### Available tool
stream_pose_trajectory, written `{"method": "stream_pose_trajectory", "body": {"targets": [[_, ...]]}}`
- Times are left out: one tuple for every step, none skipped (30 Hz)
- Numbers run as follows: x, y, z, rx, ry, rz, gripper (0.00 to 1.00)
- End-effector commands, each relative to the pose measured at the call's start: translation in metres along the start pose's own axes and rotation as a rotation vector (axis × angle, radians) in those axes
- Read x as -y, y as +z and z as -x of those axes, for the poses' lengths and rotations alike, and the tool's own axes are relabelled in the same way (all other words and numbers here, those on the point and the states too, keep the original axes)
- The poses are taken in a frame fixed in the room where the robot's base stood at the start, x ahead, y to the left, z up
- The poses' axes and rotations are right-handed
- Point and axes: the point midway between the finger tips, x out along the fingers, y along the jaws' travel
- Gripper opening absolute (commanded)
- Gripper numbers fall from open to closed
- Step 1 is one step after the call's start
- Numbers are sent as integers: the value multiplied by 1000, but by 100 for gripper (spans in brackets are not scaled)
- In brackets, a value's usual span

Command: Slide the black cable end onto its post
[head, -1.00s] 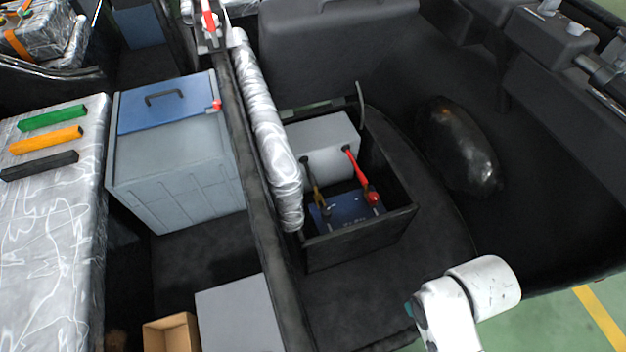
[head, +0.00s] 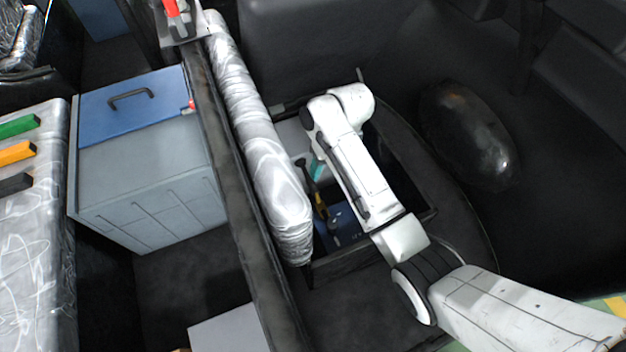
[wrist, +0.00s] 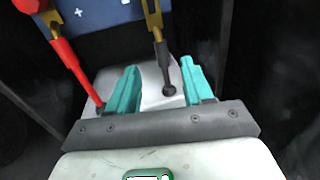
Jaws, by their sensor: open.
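The black cable (wrist: 162,55) runs from a round black base on a pale box (wrist: 150,82) to a brass-coloured end (wrist: 151,12). In the head view that end (head: 320,204) is over the blue battery (head: 345,222); I cannot tell whether it sits on a post. My gripper (wrist: 160,80) has its teal fingers apart, one on each side of the black cable near its base, not closed on it. In the head view a teal finger (head: 317,168) shows beside the cable; my arm hides the rest. The battery (wrist: 95,14) bears a plus mark.
A red cable (wrist: 72,62) stands left of my fingers in the wrist view. The battery lies in a dark open-topped box (head: 365,256) with close walls. A silver-wrapped roll (head: 262,150) borders it at left. A dark rounded bundle (head: 466,135) lies at right.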

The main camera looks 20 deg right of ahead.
Motion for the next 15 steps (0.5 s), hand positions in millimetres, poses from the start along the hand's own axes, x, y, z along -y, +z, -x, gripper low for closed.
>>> {"method": "stream_pose_trajectory", "body": {"targets": [[-1,-3,0,3,1,-1,51],[-1,-5,-1,4,1,-1,51],[-1,-6,-2,5,1,-2,51],[-1,-6,-4,5,1,-2,51],[-1,-6,-6,6,0,-2,51],[-1,-5,-11,6,0,-2,51],[-1,-5,-15,7,0,-2,51],[-1,-5,-19,7,0,-2,51],[-1,-5,-26,7,1,-2,51],[-1,-4,-32,8,1,-2,51],[-1,-4,-38,7,1,-1,51],[-1,-4,-46,8,1,-1,51],[-1,-4,-51,7,1,-2,51],[-2,-4,-57,7,1,-2,51],[-1,-4,-64,6,1,-2,51]]}}
